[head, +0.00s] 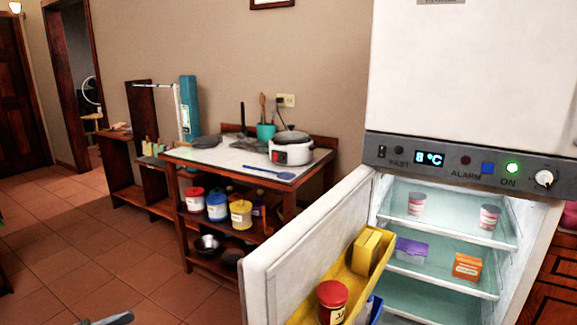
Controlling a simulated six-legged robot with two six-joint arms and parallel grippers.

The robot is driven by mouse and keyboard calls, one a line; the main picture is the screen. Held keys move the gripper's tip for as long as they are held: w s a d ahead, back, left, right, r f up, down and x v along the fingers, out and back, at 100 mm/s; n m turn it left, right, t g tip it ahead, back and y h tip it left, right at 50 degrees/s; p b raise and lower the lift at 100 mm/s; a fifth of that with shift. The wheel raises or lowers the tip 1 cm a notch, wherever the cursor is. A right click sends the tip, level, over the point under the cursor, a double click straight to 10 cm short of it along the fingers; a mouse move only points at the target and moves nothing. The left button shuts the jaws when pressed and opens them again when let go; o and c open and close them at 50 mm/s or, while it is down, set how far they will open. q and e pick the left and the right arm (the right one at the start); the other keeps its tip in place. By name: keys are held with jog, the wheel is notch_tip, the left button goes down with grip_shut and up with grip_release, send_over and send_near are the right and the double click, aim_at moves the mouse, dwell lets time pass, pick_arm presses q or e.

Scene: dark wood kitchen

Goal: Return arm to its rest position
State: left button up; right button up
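A small grey piece at the bottom edge (108,319) in the head view looks like part of my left arm or gripper. Most of it is cut off by the frame, so I cannot see its fingers or whether it holds anything. It appears over the tiled floor, well left of the fridge door. My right arm and gripper are not in view.
The fridge (470,65) stands at right, its door (290,245) swung open toward the left. Food sits on its shelves and in the yellow door bin (345,285). A wooden worktable (215,165) with a rice cooker (290,150) stands behind. Floor at left is clear.

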pick_arm(q)
jog(key=w+d+f+n+t+y+p, duration=0.1)
jog(key=w+d+f+n+y+p, duration=0.2)
jog(key=d+f+n+y, duration=0.3)
jog(key=w+d+f+n+y+p, duration=0.2)
jog(key=w+d+f+n+y, duration=0.1)
jog(key=d+f+n, duration=0.4)
jog(key=s+d+f+m+g+y+p, duration=0.1)
jog(key=s+d+f+g+y+p, duration=0.1)
jog(key=s+d+f+g, duration=0.5)
jog(key=s+d+g+p, duration=0.1)
jog(key=s+d+g, duration=0.1)
jog(key=s, duration=0.8)
jog(key=s+d+f+g+p, duration=0.1)
jog(key=s+d+g, duration=0.2)
jog(key=s, duration=0.8)
jog(key=shift+d+f+g, duration=0.2)
jog(key=shift+d+g, duration=0.1)
jog(key=shift+d, duration=0.95)
jog(key=shift+d, duration=0.1)
